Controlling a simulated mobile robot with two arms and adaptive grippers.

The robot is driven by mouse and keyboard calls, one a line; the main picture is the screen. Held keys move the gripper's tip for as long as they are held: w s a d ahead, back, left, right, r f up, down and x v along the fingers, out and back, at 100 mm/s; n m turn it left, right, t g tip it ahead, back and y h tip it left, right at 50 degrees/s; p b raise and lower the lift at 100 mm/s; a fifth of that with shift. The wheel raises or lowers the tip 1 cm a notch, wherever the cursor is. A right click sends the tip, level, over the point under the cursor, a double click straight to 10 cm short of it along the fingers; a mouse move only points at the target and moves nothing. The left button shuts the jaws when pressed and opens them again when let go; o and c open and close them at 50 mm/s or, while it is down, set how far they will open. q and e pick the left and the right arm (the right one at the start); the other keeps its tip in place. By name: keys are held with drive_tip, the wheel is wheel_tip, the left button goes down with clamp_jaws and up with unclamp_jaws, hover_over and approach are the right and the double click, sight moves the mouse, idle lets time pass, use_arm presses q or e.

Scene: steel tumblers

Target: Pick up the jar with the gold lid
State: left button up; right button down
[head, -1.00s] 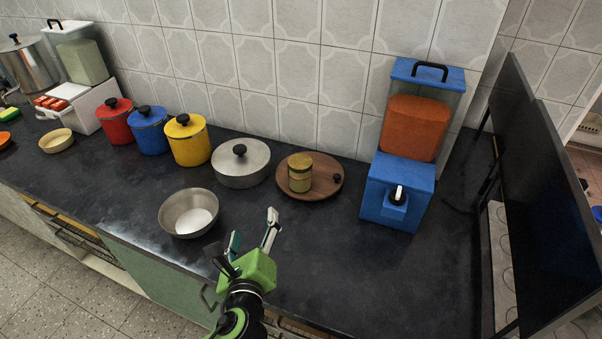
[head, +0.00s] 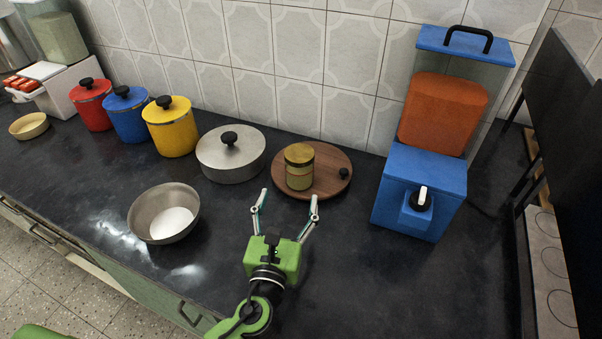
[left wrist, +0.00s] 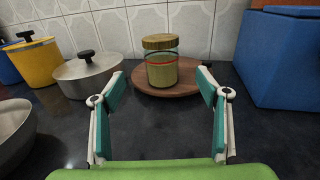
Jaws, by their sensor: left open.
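The jar with the gold lid (head: 299,168) stands upright on a round wooden board (head: 326,163) on the dark counter. In the left wrist view the jar (left wrist: 161,68) is glass with pale contents and a red line around it, and it shows between the fingers, farther off. My left gripper (head: 289,194) is open and empty, just in front of the board. Its fingers point at the jar and do not touch it. In the left wrist view the two teal fingers (left wrist: 161,86) are spread wide. My right gripper is not in view.
A lidded steel pot (head: 231,157) stands left of the board, and a metal bowl (head: 165,214) is nearer the front. A blue dispenser (head: 420,190) stands to the right. A small black knob (head: 344,174) sits on the board. Yellow, blue and red canisters (head: 170,130) line the wall.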

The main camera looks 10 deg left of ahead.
sight(296, 171)
use_arm(q)
drive_tip(key=w+p, duration=0.1)
drive_tip(key=w, duration=0.7)
drive_tip(key=shift+a, duration=0.15)
drive_tip(key=shift+w, duration=2.8)
drive_tip(key=shift+r, duration=0.15)
drive_tip(key=c, duration=1.5)
